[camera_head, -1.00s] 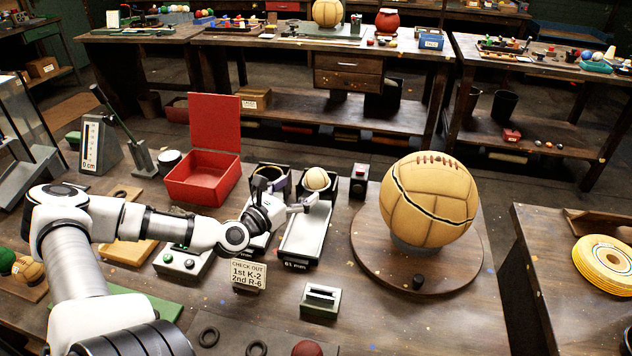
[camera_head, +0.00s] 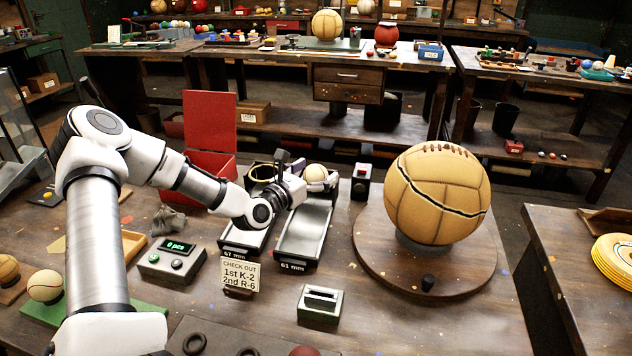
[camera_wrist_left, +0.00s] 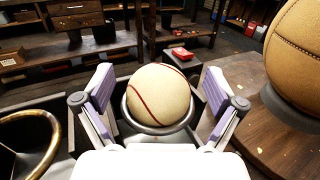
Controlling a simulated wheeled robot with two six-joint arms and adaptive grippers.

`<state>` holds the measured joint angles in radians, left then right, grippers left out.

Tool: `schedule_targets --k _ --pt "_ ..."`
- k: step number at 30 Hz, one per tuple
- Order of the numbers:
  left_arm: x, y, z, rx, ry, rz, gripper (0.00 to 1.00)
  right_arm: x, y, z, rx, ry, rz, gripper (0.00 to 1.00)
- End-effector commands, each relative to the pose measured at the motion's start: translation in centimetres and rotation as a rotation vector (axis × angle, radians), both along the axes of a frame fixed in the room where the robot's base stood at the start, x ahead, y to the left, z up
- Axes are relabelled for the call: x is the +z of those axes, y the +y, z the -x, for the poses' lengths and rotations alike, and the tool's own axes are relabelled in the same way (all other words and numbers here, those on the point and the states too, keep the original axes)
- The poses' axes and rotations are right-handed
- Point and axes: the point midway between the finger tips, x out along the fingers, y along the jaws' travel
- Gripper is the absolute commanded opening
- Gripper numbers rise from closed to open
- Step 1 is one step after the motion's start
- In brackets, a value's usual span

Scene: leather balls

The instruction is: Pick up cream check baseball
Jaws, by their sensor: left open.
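A cream baseball (camera_wrist_left: 160,95) with a red seam sits in a dark ring at the end of the tray marked 61 mm. It also shows in the head view (camera_head: 316,173), partly hidden by my gripper. My left gripper (camera_head: 308,176) is open at this ball. In the left wrist view its two purple-padded fingers (camera_wrist_left: 160,88) stand on either side of the ball, with gaps visible between pads and ball. Another cream ball (camera_head: 45,286) with a seam rests on a green base at the lower left. My right gripper is not in view.
A large tan leather ball (camera_head: 437,195) stands on a round wooden board to the right. An empty ring (camera_wrist_left: 30,140) is left of the gripper. A red box (camera_head: 210,120) stands behind the arm. A check-out sign (camera_head: 240,275) and slotted block (camera_head: 320,304) are in front.

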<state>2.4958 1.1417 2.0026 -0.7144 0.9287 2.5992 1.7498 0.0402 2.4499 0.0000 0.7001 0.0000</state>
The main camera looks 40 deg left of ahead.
Motion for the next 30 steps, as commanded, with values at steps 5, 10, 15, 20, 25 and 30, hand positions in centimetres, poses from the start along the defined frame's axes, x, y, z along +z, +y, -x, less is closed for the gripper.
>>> schedule_targets --k 5,10,15,20,25,30 --pt "0.1 0.0 0.0 0.001 0.000 0.001 0.80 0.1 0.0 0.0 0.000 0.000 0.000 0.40" --pt "0.0 0.0 0.0 0.001 0.000 0.001 0.25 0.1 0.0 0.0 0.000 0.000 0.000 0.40" --pt "0.1 0.0 0.0 0.001 0.000 0.000 0.19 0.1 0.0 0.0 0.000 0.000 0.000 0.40" --pt "0.1 0.0 0.0 0.001 0.000 0.000 0.19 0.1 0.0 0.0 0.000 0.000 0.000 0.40" --pt "0.8 0.1 0.0 0.002 -0.001 0.002 0.19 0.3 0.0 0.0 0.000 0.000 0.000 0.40" --pt "3.7 0.1 0.0 0.003 -0.006 0.004 0.19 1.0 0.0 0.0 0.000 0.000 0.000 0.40"
